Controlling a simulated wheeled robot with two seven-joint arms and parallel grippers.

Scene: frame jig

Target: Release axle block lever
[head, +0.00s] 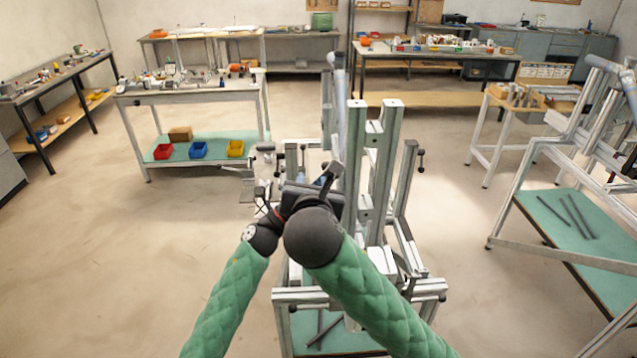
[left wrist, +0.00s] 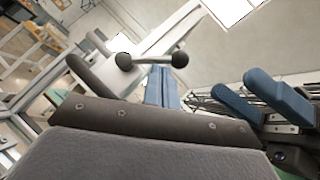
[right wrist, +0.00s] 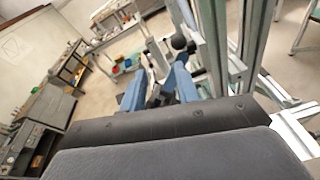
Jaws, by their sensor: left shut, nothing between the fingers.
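A lever with a thin bar and a black ball at each end (left wrist: 151,60) lies across the tips of my left gripper (left wrist: 162,75) in the left wrist view. The left fingers are shut with nothing between them, close to the bar; I cannot tell whether they touch it. My right gripper (right wrist: 158,92) has its blue fingers apart, with nothing clearly held. A black ball knob (right wrist: 178,42) shows just beyond its fingertips. In the head view both wrists meet in front of the metal frame jig (head: 353,180) and hide most of the fingers.
Aluminium posts (right wrist: 214,45) rise close to the right gripper. Another ball-ended lever (head: 420,160) is on the jig's right side. A workbench with bins (head: 190,93) stands behind left, and a second frame on a green-shelved cart (head: 580,225) stands right. Floor at left is clear.

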